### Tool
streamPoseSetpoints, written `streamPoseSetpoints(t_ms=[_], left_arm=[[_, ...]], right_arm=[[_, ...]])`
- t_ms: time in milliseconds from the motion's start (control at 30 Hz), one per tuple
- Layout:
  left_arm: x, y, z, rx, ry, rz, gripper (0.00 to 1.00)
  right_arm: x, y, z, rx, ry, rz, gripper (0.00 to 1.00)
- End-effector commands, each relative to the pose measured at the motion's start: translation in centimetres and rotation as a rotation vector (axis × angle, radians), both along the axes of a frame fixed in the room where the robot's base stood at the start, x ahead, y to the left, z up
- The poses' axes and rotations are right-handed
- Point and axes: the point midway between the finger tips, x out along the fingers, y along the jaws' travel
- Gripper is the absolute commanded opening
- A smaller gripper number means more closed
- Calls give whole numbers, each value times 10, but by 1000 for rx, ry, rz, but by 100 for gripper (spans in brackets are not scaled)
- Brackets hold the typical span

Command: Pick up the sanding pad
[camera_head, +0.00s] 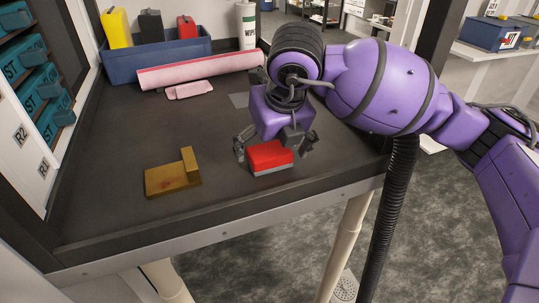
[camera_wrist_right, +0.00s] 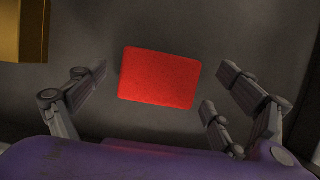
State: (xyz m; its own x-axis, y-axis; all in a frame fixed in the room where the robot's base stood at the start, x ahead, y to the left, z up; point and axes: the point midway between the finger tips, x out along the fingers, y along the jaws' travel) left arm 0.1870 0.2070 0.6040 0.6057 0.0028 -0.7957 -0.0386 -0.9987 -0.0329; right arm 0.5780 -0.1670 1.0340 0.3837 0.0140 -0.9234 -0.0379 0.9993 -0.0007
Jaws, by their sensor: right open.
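The sanding pad (camera_head: 270,157) is a small block, red on top with a grey lower layer. It lies on the dark bench top near the front edge. In the right wrist view the pad (camera_wrist_right: 160,77) shows as a red rectangle, between and ahead of the spread fingers. My right gripper (camera_head: 275,150) is open above the pad, with fingers on either side of it. It also shows in the right wrist view (camera_wrist_right: 165,90), where I see gaps between the fingers and the pad. My left gripper is not in view.
A brass-coloured angled block (camera_head: 172,180) lies left of the pad. The bench's front edge (camera_head: 220,225) is close.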

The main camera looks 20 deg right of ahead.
Motion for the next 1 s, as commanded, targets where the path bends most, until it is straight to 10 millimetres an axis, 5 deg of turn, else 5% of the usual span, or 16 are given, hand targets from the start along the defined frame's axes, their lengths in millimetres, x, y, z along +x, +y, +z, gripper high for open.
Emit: streamPoseSetpoints(t_ms=[333,667,1000], left_arm=[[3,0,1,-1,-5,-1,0],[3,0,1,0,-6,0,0],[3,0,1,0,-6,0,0]], right_arm=[[4,0,-10,1,1,1,91],[3,0,-9,1,1,1,48],[4,1,-6,1,0,1,48]])
